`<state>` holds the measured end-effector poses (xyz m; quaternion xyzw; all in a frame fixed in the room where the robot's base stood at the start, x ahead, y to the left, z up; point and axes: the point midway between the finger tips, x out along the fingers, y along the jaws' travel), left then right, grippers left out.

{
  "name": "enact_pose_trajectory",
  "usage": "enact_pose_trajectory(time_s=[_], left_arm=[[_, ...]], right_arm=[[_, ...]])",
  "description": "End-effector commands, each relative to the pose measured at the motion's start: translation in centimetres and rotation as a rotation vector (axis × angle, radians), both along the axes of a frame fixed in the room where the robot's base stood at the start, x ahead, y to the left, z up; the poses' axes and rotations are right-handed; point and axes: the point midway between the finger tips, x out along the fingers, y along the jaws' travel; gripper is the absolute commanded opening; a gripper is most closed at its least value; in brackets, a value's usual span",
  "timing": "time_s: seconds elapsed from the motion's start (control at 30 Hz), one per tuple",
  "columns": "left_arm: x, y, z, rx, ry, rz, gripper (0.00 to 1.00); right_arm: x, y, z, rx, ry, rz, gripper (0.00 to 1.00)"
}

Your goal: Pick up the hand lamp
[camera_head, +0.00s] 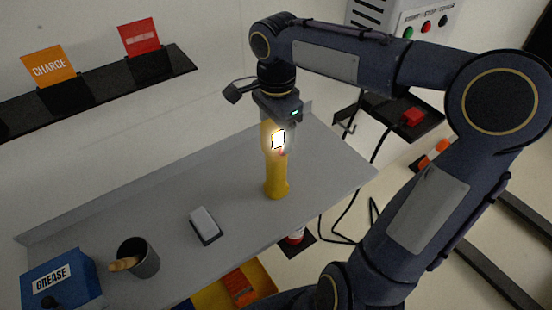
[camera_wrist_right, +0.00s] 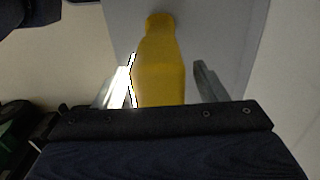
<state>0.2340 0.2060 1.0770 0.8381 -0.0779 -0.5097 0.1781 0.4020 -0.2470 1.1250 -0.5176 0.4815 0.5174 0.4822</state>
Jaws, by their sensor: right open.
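The hand lamp (camera_head: 277,178) is yellow and stands upright on the grey bench top, with a bright lit patch near its upper part. My right gripper (camera_head: 279,125) comes down over the lamp's top from above, and its fingers are hard to make out there. In the right wrist view the yellow lamp (camera_wrist_right: 160,65) lies between the two fingers of the open right gripper (camera_wrist_right: 160,88). A gap shows between the lamp and the right finger; glare hides the contact at the left finger. My left gripper is not in view.
The grey bench (camera_head: 165,205) also holds a white-topped block (camera_head: 205,224), a dark cup (camera_head: 143,258) with a wooden handle in it, and a blue GREASE box (camera_head: 62,283). A dark shelf (camera_head: 100,88) with orange and red cards is on the wall.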

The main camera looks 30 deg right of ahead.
Motion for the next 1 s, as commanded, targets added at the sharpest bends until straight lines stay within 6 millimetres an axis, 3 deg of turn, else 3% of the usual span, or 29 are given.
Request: enact_pose_trajectory(time_s=[0.13, 0.63, 1.0], left_arm=[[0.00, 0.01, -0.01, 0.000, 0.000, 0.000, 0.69], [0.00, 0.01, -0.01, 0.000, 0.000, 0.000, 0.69], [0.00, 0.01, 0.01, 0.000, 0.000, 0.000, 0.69]], right_arm=[[0.01, 0.00, 0.02, 0.000, 0.000, 0.000, 0.64], [0.01, 0.00, 0.06, 0.000, -0.001, 0.000, 0.00], [0.04, 0.01, 0.21, 0.000, -0.002, 0.000, 0.00]])
